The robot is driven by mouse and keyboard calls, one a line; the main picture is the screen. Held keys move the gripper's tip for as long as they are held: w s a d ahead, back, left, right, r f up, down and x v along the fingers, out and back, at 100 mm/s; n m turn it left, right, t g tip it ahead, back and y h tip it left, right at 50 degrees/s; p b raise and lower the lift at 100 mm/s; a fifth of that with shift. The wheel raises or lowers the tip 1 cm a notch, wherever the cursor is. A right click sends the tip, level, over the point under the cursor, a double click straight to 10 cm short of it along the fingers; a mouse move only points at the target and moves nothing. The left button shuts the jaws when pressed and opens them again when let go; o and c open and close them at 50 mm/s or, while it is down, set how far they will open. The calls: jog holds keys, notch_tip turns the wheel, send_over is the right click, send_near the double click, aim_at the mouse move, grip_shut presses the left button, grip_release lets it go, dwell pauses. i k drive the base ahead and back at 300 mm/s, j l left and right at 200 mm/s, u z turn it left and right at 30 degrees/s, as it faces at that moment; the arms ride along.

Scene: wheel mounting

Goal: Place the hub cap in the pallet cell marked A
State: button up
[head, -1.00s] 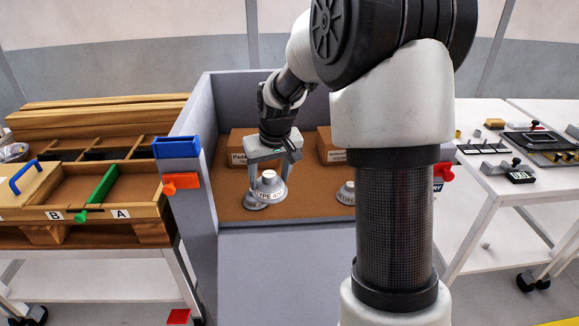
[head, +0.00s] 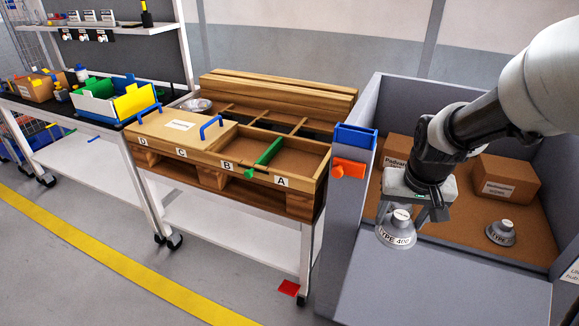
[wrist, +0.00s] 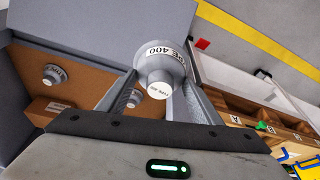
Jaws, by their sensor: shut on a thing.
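My gripper (head: 418,208) is shut on a grey hub cap (head: 396,232) labelled TYPE 400. It holds the cap above the front of the grey bin. The cap also shows between the fingers in the wrist view (wrist: 162,62). The wooden pallet (head: 262,190) stands to the left of the bin. Its cell marked A (head: 300,157) is at the right end, open and empty-looking, with a green divider (head: 268,157) on its left side. The A label (head: 281,182) is on the front edge. My gripper is to the right of this cell.
The grey bin (head: 400,275) holds another hub cap (head: 500,232) and cardboard boxes (head: 508,180). Its wall, with a blue holder (head: 355,137) and orange clip (head: 349,168), stands between cap and pallet. A wooden lid (head: 180,126) with blue handles covers the pallet's left part.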

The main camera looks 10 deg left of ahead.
aim_at(292, 171)
jog(key=j+z, duration=0.15)
jog(key=j, duration=0.85)
jog(key=i+j, duration=0.2)
jog(key=i+j+z, duration=0.15)
jog(key=j, duration=0.25)
jog(key=i+j, duration=0.3)
jog(key=i+j+z, duration=0.15)
jog(key=j, duration=0.25)
